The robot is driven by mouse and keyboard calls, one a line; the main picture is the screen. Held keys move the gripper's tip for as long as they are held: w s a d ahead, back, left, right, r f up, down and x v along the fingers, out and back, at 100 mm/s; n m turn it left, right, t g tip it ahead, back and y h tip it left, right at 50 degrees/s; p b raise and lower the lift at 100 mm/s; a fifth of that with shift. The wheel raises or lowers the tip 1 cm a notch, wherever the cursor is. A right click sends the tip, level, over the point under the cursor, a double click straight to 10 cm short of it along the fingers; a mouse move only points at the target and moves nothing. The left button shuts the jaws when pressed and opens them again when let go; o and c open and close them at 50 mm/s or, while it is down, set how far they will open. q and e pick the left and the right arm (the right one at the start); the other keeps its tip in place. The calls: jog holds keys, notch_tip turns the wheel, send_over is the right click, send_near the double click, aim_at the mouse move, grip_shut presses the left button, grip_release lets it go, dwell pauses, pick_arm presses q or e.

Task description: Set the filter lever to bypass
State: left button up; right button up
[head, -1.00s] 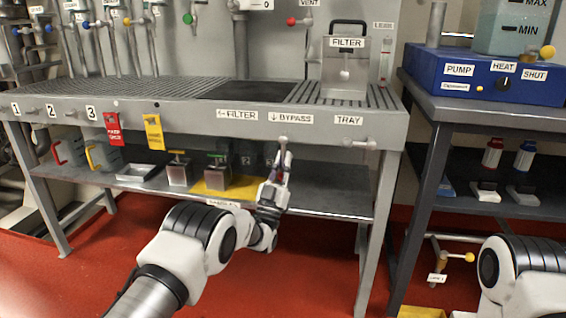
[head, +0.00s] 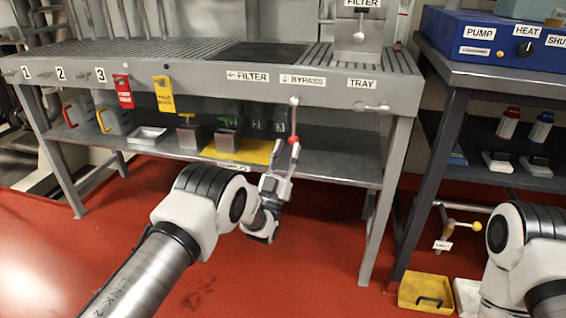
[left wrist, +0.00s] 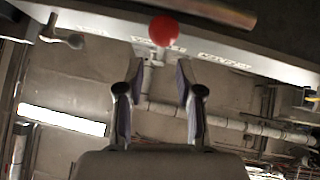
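The filter lever (head: 294,118) hangs from its pivot on the bench's front edge, just under the "↓ BYPASS" label (head: 302,80). It points straight down and ends in a red knob (head: 293,139). The "← FILTER" label (head: 247,77) is left of it. My left gripper (head: 284,150) is just below the knob, pointing up. In the left wrist view its two fingers (left wrist: 160,75) are spread, with the red knob (left wrist: 163,30) centred just beyond their tips and nothing held between them. My right gripper is out of view; only part of the right arm shows.
A horizontal handle (head: 370,107) sits under the TRAY label. The lower shelf (head: 335,168) holds jugs, boxes and a yellow mat. A side table (head: 480,75) with a blue pump unit stands right. A yellow tray (head: 425,293) lies on the red floor, which is otherwise mostly clear.

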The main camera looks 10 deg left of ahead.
pick_arm(q)
jog(key=v, duration=0.4)
jog(key=shift+s+f, duration=0.2)
jog(key=shift+f, duration=0.05)
jog(key=s+a+f+n+g+y, duration=0.1)
jog(key=s+a+f+g+y, duration=0.15)
jog(key=s+f+g, duration=0.5)
jog(key=s+a+f+n+g+y, duration=0.15)
jog(key=s+a+f, duration=0.3)
jog(key=f, duration=0.65)
jog(key=s+a+f+g+y, duration=0.1)
jog(key=s+a+f+g, duration=0.2)
jog(key=s+f+g, duration=0.75)
jog(key=s+g, duration=0.2)
jog(key=s, duration=0.9)
jog(key=s+f+g, duration=0.3)
jog(key=s+g, duration=0.2)
jog(key=s, duration=0.9)
notch_tip(320, 180, up, 35)
jog(key=p, duration=3.6)
jog(key=shift+w+r+y, duration=0.2)
jog(key=shift+w+y, duration=0.1)
jog(key=shift+w, duration=0.05)
